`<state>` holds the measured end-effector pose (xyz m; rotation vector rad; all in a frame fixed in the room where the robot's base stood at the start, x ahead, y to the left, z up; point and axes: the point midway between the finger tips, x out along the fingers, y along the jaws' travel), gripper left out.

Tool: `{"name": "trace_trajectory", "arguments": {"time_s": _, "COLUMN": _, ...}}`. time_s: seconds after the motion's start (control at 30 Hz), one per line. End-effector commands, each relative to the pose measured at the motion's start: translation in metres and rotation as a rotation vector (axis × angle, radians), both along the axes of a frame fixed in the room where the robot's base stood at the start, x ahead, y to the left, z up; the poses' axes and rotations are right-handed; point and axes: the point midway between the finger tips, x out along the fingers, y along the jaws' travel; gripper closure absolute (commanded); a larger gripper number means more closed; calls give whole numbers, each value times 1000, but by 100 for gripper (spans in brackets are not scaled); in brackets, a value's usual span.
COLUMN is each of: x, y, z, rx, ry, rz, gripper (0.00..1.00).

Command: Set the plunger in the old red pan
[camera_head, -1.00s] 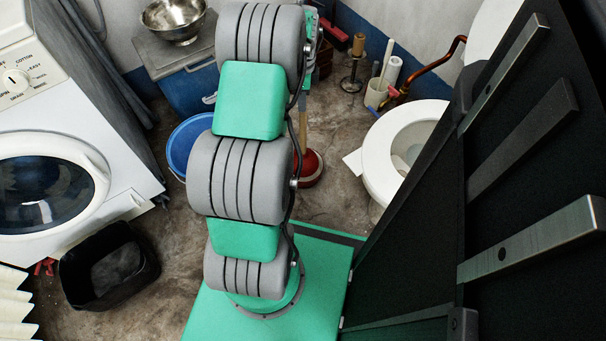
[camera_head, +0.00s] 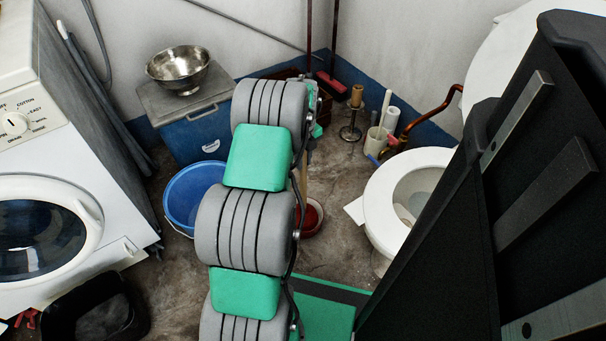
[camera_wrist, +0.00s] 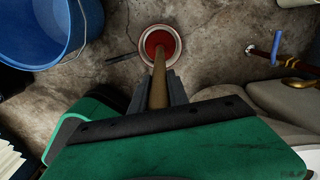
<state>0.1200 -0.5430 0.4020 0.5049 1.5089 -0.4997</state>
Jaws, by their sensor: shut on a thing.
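The plunger shows as a wooden handle (camera_wrist: 158,82) in the wrist view, running away from my gripper (camera_wrist: 159,93). My gripper is shut on this handle. The old red pan (camera_wrist: 174,58) is round, with a pale rim, and lies on the floor at the far end of the handle. I cannot tell plunger cup from pan interior there, nor whether they touch. In the head view the pan (camera_head: 316,217) shows partly behind my arm, with a strip of the handle (camera_head: 303,179) above it. My gripper's fingers are hidden there by my arm.
A blue tub (camera_head: 187,192) stands left of the pan, and a white toilet (camera_head: 381,208) stands to the right. A blue cool box (camera_head: 197,136) bearing a metal bowl (camera_head: 178,68) is behind. A washing machine (camera_head: 45,215) and black bin (camera_head: 95,307) are at left. Bare floor surrounds the pan.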

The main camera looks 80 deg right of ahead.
Motion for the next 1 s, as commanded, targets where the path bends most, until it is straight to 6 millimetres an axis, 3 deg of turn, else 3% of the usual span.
{"name": "trace_trajectory", "arguments": {"time_s": 0.03, "x": 0, "y": 0, "z": -16, "rx": 1, "ry": 0, "rz": 0, "gripper": 100}}
{"name": "trace_trajectory", "arguments": {"time_s": 0.1, "x": 0, "y": 0, "z": -24, "rx": 0, "ry": 0, "rz": 0, "gripper": 100}}
{"name": "trace_trajectory", "arguments": {"time_s": 0.43, "x": 0, "y": 0, "z": -26, "rx": 0, "ry": 0, "rz": 1, "gripper": 100}}
{"name": "trace_trajectory", "arguments": {"time_s": 0.47, "x": 0, "y": 1, "z": -27, "rx": 1, "ry": 0, "rz": 1, "gripper": 79}}
{"name": "trace_trajectory", "arguments": {"time_s": 0.7, "x": 0, "y": 1, "z": -26, "rx": 1, "ry": 0, "rz": 1, "gripper": 59}}
{"name": "trace_trajectory", "arguments": {"time_s": 1.0, "x": 0, "y": 0, "z": -23, "rx": 0, "ry": 0, "rz": 1, "gripper": 58}}
